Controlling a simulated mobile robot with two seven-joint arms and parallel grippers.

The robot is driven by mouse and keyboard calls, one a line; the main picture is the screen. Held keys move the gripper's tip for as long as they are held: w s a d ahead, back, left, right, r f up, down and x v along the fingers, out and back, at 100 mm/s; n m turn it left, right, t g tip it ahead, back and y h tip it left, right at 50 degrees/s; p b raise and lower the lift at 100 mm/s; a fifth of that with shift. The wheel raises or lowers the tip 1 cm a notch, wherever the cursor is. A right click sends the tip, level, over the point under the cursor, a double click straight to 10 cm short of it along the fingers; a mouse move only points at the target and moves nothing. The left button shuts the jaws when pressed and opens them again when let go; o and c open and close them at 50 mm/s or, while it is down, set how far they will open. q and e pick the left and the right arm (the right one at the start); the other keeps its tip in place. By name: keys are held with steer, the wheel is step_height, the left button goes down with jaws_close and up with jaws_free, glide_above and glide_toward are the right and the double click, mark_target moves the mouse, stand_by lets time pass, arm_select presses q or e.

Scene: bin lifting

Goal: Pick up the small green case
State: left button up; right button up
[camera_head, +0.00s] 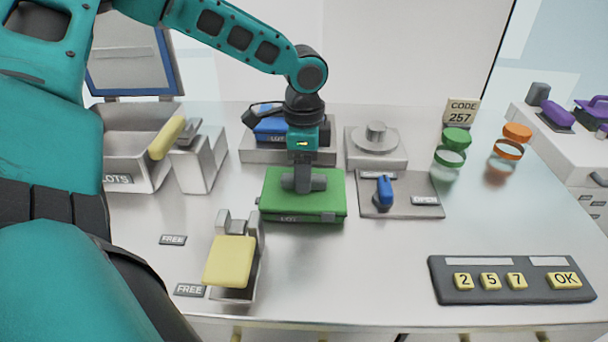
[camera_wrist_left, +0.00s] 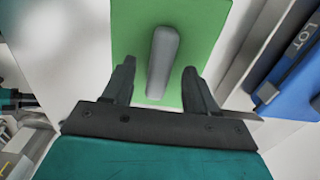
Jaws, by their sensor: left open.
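The small green case (camera_head: 304,205) lies flat on the steel table in the middle of the head view, with a grey handle on its top. My left gripper (camera_head: 303,185) is right above the case, pointing down at the handle. In the left wrist view, the two fingers of my left gripper (camera_wrist_left: 158,88) are apart, one on each side of the grey handle (camera_wrist_left: 162,62), with gaps showing. The green lid (camera_wrist_left: 200,25) fills the upper middle of that view. My right gripper is not in view.
A blue case (camera_head: 271,129) sits on a grey stand behind the green case. A pad with a blue lever (camera_head: 384,190) is at its right, and a yellow-topped block (camera_head: 230,262) stands front left. A keypad (camera_head: 512,280) lies front right. The front middle table is clear.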

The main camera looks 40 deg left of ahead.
arm_select(q)
steer(key=shift+f, duration=0.2)
jaws_close()
stand_by(0.4)
stand_by(0.3)
